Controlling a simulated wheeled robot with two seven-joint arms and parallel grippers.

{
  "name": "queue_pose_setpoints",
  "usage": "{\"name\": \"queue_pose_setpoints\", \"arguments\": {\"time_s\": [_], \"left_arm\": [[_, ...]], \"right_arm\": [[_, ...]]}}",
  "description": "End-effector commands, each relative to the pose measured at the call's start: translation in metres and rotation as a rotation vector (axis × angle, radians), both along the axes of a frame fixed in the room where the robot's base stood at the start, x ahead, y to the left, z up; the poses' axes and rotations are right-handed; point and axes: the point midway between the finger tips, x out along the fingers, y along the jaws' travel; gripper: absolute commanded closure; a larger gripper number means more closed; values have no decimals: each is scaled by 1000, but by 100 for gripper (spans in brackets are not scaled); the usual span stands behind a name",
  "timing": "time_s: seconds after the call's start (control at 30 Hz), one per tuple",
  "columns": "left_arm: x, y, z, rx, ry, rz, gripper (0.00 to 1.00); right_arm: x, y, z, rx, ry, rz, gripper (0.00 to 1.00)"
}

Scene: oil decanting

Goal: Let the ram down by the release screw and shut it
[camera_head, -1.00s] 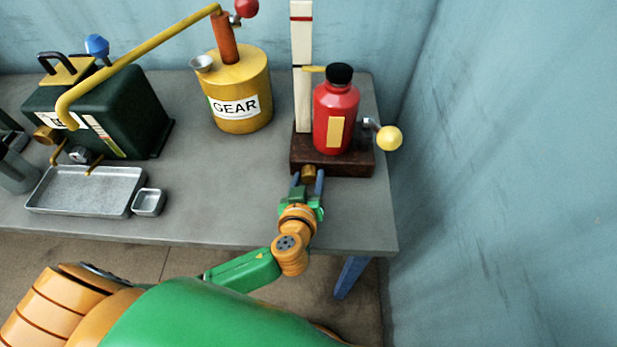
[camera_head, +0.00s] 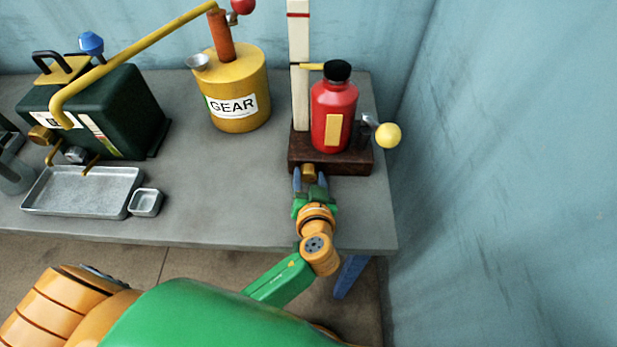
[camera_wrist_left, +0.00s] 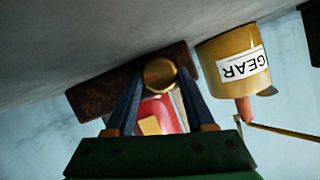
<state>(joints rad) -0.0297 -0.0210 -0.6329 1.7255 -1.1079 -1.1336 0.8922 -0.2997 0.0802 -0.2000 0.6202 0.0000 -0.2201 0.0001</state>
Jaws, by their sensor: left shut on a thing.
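The red jack (camera_head: 333,112) stands upright on a dark brown base (camera_head: 330,163) at the right of the table. Its black-capped ram (camera_head: 338,71) carries a yellow pointer (camera_head: 312,66) that reaches the white scale post (camera_head: 300,103), close to a black line. The brass release screw (camera_head: 308,173) sticks out of the base's front; it also shows in the left wrist view (camera_wrist_left: 159,74). My left gripper (camera_head: 309,181) is shut on the screw, with one blue finger at each side of it. My right gripper is not in view.
A yellow GEAR can (camera_head: 239,87) stands left of the jack, with a dark green container (camera_head: 110,110) further left. A metal tray (camera_head: 85,207) and a small square dish (camera_head: 145,202) lie at the front left. A yellow-knobbed lever (camera_head: 388,135) sticks out right of the jack.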

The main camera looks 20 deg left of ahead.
Motion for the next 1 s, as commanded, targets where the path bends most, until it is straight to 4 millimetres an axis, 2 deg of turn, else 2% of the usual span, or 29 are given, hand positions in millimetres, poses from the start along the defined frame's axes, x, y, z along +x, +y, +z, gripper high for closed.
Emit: {"name": "queue_pose_setpoints", "arguments": {"time_s": [0.37, 0.87, 0.9, 1.0], "left_arm": [[1, -1, 0, 139, 37, 0, 100], [1, -1, 1, 157, 41, -1, 100], [1, -1, 1, 157, 41, 0, 44], [1, -2, 1, 157, 41, 0, 17]], "right_arm": [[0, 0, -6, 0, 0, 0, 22], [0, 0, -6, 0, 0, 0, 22], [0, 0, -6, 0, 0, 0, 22], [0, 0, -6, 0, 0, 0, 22]]}}
